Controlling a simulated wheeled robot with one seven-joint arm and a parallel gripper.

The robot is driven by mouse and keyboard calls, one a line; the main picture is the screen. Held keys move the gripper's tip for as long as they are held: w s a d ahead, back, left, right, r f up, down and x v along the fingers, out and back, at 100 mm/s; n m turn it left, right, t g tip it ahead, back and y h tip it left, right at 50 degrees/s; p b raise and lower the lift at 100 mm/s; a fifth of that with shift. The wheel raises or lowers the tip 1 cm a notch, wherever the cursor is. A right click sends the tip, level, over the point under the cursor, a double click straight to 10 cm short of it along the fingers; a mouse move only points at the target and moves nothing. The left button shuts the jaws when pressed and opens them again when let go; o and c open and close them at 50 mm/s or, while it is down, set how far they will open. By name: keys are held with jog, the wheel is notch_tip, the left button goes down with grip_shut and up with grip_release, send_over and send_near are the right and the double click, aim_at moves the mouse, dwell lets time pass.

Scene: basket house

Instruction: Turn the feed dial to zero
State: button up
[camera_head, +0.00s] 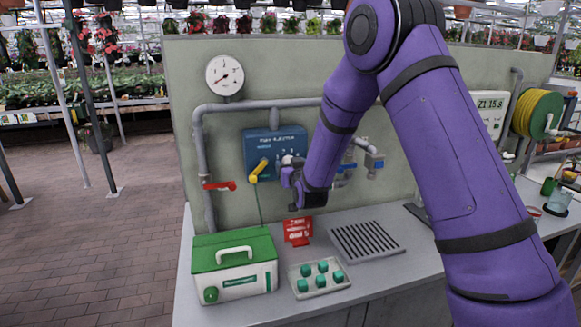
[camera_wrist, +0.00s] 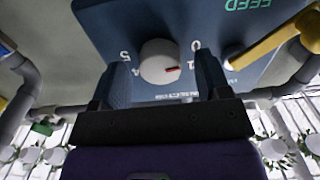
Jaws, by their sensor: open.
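The blue feed box (camera_head: 262,143) is mounted on the upright panel. Its round white dial (camera_wrist: 157,58) shows in the wrist view, with a red mark pointing right, close to the numeral 1; 0 sits just above that, and 4 and 5 are on the left. My gripper (camera_wrist: 163,70) is open, with one dark finger on each side of the dial. Whether the fingers touch it I cannot tell. In the head view my gripper (camera_head: 288,172) is at the box's lower right and largely covers the dial.
A yellow lever (camera_wrist: 277,46) sits right of the dial in the wrist view. Grey pipes, a red valve handle (camera_head: 219,186) and a gauge (camera_head: 225,75) surround the box. On the bench (camera_head: 385,278) are a green-and-white case (camera_head: 235,264), a tray with green knobs (camera_head: 301,285) and a red sign (camera_head: 298,231).

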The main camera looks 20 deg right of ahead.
jog(key=s, duration=1)
jog(key=shift+s, duration=0.2)
jog(key=shift+r, duration=0.1)
jog(key=s+d+r+g, duration=0.3)
jog(key=s+r+g, duration=0.3)
jog(key=s+r, duration=0.55)
jog(key=s+d+r+g, duration=0.2)
jog(key=s+g, duration=0.1)
jog(key=s, duration=1)
jog(key=s+d+r+g, duration=0.2)
jog(key=s+g, duration=0.1)
jog(key=s, duration=1)
jog(key=shift+r+g, duration=0.25)
jog(key=shift+g, duration=0.15)
